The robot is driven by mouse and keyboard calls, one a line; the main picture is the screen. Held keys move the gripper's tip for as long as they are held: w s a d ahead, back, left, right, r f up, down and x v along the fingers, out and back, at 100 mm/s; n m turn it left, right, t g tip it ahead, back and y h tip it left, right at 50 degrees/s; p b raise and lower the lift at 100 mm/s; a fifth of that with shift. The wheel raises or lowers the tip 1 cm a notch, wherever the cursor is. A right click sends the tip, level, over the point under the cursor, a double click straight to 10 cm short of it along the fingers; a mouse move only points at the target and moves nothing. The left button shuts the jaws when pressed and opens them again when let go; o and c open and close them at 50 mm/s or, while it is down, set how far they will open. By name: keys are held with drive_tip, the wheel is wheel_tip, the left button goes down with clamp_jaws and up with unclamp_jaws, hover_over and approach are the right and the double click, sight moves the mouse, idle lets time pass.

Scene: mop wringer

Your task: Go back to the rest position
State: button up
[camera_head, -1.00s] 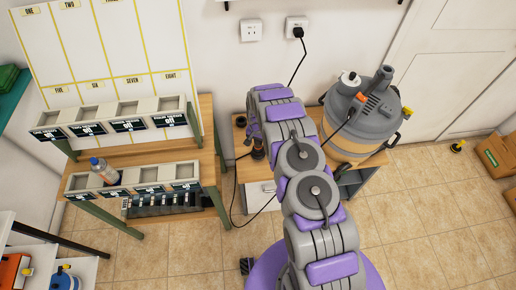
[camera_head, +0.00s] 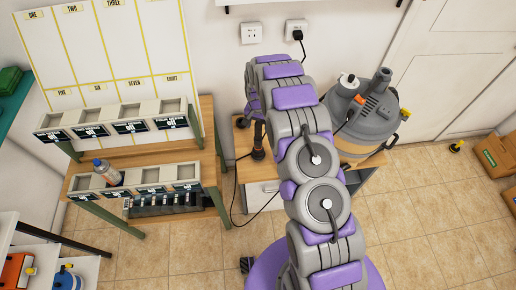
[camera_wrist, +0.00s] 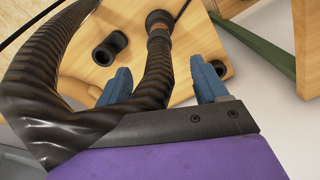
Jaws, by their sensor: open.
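My gripper (camera_wrist: 163,84) is open, with two blue fingers apart in the wrist view. A black ribbed hose (camera_wrist: 157,75) runs between the fingers and loops to the left in front of the camera. I cannot tell whether it touches a finger. In the head view my arm reaches over the wooden cabinet top (camera_head: 243,170). My gripper (camera_head: 253,108) is at its far end, by the wall, above a dark upright hose end (camera_head: 258,142); it is small and partly hidden by the arm.
A grey vacuum cleaner (camera_head: 365,118) stands right of my arm. Its cable runs to a wall socket (camera_head: 296,30). A workbench (camera_head: 208,130) with bins and a bottle (camera_head: 107,172) stands at left. Tiled floor (camera_head: 430,210) is free at right.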

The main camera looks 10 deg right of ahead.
drive_tip(key=shift+r, duration=1.6)
drive_tip(key=s+d+r+n, duration=0.3)
drive_tip(key=s+r, duration=1.7)
drive_tip(key=r, duration=0.4)
drive_tip(key=s+r+n+g, duration=0.1)
drive_tip(key=s+r, duration=0.1)
drive_tip(key=s, duration=1.2)
drive_tip(key=s+d+r+n, duration=0.1)
drive_tip(key=s+r, duration=0.2)
drive_tip(key=s, duration=1)
drive_tip(key=shift+s+r+g, duration=0.3)
drive_tip(key=shift+s+g, duration=0.1)
